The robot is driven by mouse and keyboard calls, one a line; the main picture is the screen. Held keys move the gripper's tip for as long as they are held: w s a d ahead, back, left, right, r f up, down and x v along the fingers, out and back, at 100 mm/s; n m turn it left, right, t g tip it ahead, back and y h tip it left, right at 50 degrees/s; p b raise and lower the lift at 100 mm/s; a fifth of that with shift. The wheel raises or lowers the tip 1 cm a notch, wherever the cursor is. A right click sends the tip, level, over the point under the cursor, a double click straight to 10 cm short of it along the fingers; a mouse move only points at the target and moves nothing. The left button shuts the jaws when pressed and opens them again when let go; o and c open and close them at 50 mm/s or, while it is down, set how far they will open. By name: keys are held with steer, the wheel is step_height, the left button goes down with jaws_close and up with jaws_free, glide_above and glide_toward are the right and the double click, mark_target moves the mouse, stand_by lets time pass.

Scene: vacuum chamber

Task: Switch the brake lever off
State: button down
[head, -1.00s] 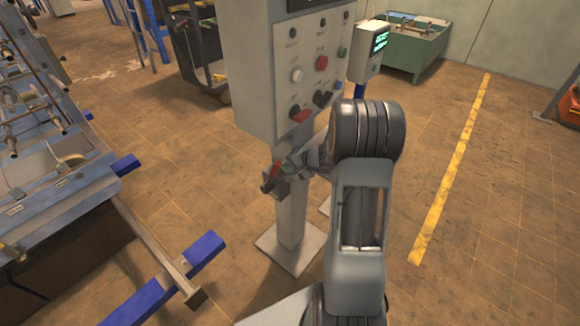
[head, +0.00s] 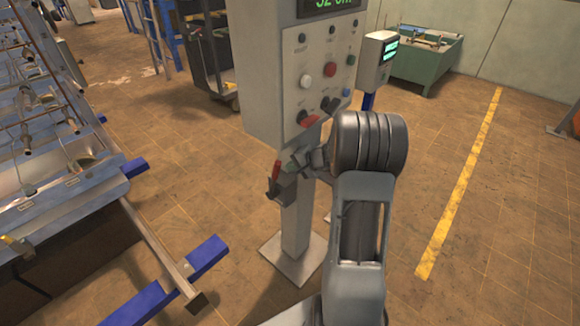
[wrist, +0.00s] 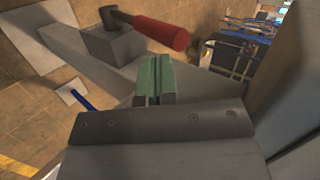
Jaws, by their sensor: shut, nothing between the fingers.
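The brake lever (wrist: 150,31) has a red grip on a dark shaft, mounted on a grey block (wrist: 113,45) on the stand's post. In the wrist view it lies across, red end to the right. In the head view the lever's red grip (head: 276,171) shows small, roughly upright, on the left of the post below the control panel. My gripper (wrist: 157,62) is shut and empty, its green finger pads together, tips just short of the red grip in the picture. I cannot tell if they touch. In the head view my gripper (head: 297,162) is beside the lever, partly hidden by my wrist.
The control panel (head: 322,72) with buttons and a red switch stands above the lever. A metal frame with blue feet (head: 208,253) is at lower left. A green bin (head: 425,62) and a small display box (head: 376,60) stand behind. Floor right of my arm is clear.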

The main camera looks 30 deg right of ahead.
steer(key=b+v, duration=0.1)
steer(key=v, duration=1)
step_height(320, 180, down, 9)
steer(key=s+d+m+t+y+b, duration=0.1)
steer(key=m+t+y+b, duration=0.15)
steer(key=m+b, duration=0.55)
steer(key=s+m+t+y+b, duration=0.2)
steer(key=m+t+b, duration=0.2)
steer(key=m+b, duration=0.45)
steer(key=w+a, duration=0.3)
steer(key=w, duration=0.3)
steer(key=w+a+r+m, duration=0.1)
steer(key=w+a, duration=0.2)
steer(key=w, duration=0.3)
steer(key=shift+a+p, duration=0.4)
steer(key=shift+p, duration=0.05)
steer(key=shift+r+m, duration=0.2)
steer(key=shift+m, duration=0.05)
